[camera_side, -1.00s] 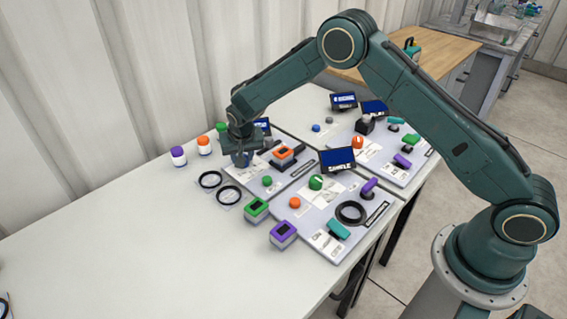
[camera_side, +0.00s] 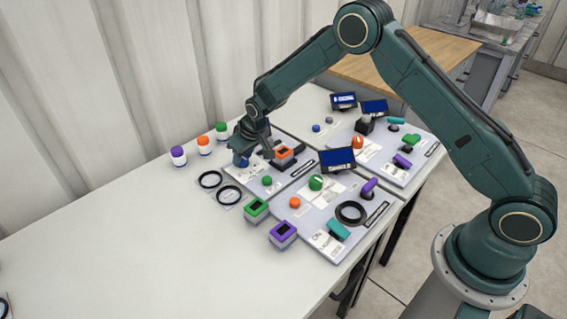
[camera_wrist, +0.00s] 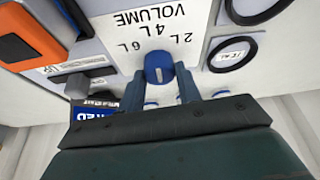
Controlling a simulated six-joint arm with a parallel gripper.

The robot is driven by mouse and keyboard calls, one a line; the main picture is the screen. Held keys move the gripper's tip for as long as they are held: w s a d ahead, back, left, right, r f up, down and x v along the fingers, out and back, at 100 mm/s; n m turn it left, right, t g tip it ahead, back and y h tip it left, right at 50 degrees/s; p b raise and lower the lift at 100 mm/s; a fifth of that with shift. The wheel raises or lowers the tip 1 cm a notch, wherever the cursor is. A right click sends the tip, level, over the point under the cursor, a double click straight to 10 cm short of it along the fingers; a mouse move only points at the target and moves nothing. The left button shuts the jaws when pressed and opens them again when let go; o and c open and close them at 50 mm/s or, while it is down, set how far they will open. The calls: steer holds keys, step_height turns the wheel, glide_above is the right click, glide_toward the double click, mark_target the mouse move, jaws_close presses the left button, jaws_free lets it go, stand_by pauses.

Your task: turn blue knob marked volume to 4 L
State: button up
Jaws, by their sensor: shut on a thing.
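The blue knob (camera_wrist: 158,68) sits on the pale panel in the wrist view, under an upside-down VOLUME label with 2 L, 4 L and 6 L. A short white line on its face runs roughly up and down the picture, in line with the 4 L marking. My gripper (camera_wrist: 161,80) is shut on the knob, one finger on each side. In the side view the knob (camera_side: 240,160) is partly hidden by my gripper (camera_side: 245,152), which leans over the far left panel.
An orange-topped switch block (camera_side: 284,153) and a green knob (camera_side: 267,181) are close by on the same panel. Two black rings (camera_side: 229,195) lie in front. Jars (camera_side: 178,155) stand to the left. The table's left front is clear.

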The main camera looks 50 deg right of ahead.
steer(key=o, duration=1)
steer(key=shift+c, duration=0.2)
steer(key=shift+r, duration=0.15)
steer(key=v, duration=1.3)
steer(key=shift+r, duration=0.3)
steer(key=shift+s, duration=0.1)
